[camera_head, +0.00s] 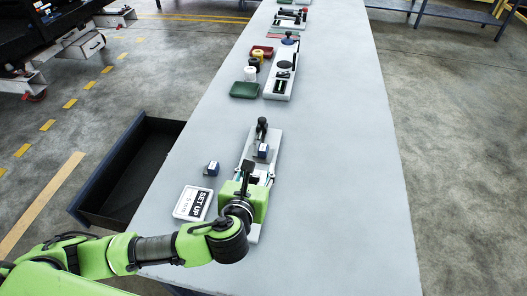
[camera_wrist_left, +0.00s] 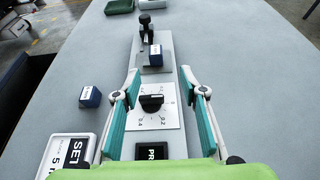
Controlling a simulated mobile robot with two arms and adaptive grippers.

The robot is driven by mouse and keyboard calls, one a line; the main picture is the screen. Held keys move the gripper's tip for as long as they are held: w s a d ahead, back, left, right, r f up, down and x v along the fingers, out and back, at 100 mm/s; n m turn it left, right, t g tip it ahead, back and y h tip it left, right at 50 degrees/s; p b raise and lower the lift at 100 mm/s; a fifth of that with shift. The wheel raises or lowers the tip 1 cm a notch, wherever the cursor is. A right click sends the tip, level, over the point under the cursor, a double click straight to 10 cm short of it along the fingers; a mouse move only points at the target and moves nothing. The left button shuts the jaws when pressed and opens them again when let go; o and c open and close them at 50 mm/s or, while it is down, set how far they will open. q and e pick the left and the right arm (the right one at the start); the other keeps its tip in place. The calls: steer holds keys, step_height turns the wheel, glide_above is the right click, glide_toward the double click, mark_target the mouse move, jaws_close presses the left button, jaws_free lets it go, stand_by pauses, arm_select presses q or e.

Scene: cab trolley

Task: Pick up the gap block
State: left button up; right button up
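A small dark blue block (camera_head: 211,168) with a white label stands on the table left of a grey fixture plate; it also shows in the left wrist view (camera_wrist_left: 91,96). A second blue labelled block (camera_head: 263,151) sits on the fixture by a black-knobbed post, ahead of the dial in the left wrist view (camera_wrist_left: 156,55). The labels are too small to read, so I cannot tell which is the gap block. My left gripper (camera_wrist_left: 160,76) is open and empty, its teal-padded fingers on either side of the dial. My right gripper is not in view.
The fixture plate (camera_wrist_left: 166,42) carries a black dial (camera_wrist_left: 152,103) and a black "PR…" label. A "SET UP" sign (camera_head: 192,203) lies to its left. An open drawer (camera_head: 133,168) juts out at the table's left edge. Green trays and other fixtures stand farther back. The table's right side is clear.

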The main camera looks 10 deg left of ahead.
mark_target(262, 149)
arm_select(q)
steer(key=x, duration=0.7)
steer(key=shift+w, duration=0.2)
steer(key=shift+w+a+p, duration=0.2)
steer(key=shift+w+p, duration=0.2)
steer(key=shift+w, duration=0.05)
steer(key=x, duration=0.3)
steer(key=shift+w+a+p, duration=0.15)
steer(key=shift+a+p, duration=0.1)
steer(key=shift+p, duration=0.1)
steer(key=shift+w+f, duration=0.3)
steer(key=shift+w, duration=0.2)
jaws_close()
